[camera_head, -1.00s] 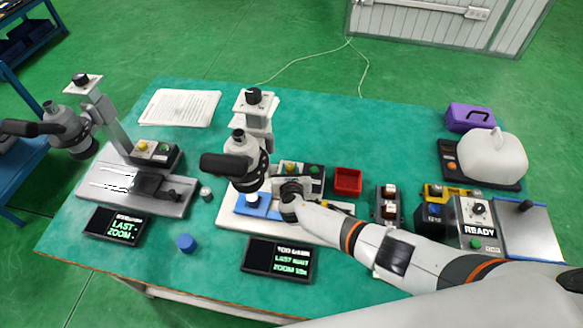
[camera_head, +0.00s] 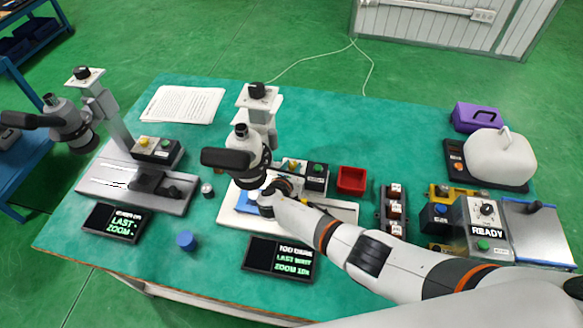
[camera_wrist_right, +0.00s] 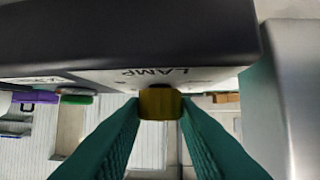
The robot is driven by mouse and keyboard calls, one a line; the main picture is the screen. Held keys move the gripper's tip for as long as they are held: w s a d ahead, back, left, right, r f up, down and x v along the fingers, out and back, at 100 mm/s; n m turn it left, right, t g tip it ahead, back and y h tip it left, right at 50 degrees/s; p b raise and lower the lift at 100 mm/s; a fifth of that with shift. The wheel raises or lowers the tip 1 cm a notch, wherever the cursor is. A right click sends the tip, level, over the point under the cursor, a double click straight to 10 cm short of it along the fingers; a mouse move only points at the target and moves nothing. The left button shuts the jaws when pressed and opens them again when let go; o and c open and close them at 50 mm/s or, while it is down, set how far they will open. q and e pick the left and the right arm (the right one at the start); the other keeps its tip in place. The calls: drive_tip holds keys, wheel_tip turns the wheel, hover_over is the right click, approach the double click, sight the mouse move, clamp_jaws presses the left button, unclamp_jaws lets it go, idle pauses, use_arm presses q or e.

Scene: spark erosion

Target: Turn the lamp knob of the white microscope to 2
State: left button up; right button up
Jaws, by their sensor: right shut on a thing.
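The white microscope (camera_head: 246,150) stands mid-table on a white base, with a black eyepiece arm pointing left. Its dark control box (camera_head: 306,173) carries a yellow top part and a green button. My right gripper (camera_head: 285,183) is at the left front of this box, partly hidden by its own wrist. In the right wrist view the teal fingers of my right gripper (camera_wrist_right: 160,107) are shut on a yellow-brown lamp knob (camera_wrist_right: 160,103), just below the upside-down word LAMP. The knob's setting cannot be read. My left gripper is out of view.
A display (camera_head: 279,258) lies in front of the base. A red tray (camera_head: 351,180) and a block of switches (camera_head: 392,209) stand to the right. A grey microscope (camera_head: 137,186) stands at left.

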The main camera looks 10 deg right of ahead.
drive_tip(key=o, duration=1)
drive_tip(key=s+a, duration=0.2)
drive_tip(key=s, duration=0.1)
drive_tip(key=s+a, duration=0.2)
drive_tip(key=s, duration=0.2)
drive_tip(key=s+a+b, duration=0.1)
drive_tip(key=s+a, duration=0.1)
drive_tip(key=s, duration=0.2)
drive_tip(key=shift+s+r, duration=0.25)
drive_tip(key=shift+r, duration=0.05)
